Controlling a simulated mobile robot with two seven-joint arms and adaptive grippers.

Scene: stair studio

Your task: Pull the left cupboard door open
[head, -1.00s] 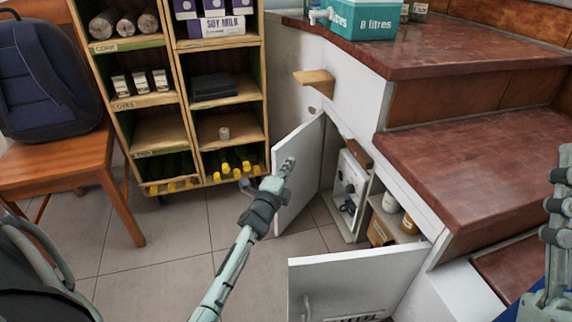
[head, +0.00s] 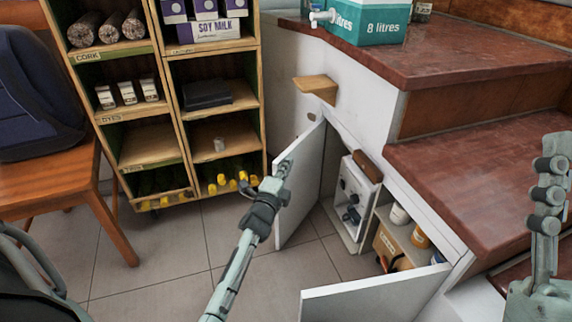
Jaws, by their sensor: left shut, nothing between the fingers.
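The left cupboard door (head: 304,183) is a white panel. It stands open, swung out from the white stair side, with its hinge edge on the right. My left gripper (head: 285,166) is shut and empty. Its tip overlaps the upper part of the door's free edge; I cannot tell if they touch. The door's handle does not show clearly and may be behind the gripper. The cupboard's inside shows to the right of the door, with a white box with dark fittings (head: 351,197) in it.
A second white door (head: 375,297) stands open at the bottom, beside a compartment with jars (head: 399,214). A wooden shelf unit (head: 187,122) stands behind, a chair (head: 60,185) at the left. A wooden block (head: 316,87) juts from the wall. Tiled floor (head: 190,265) is free.

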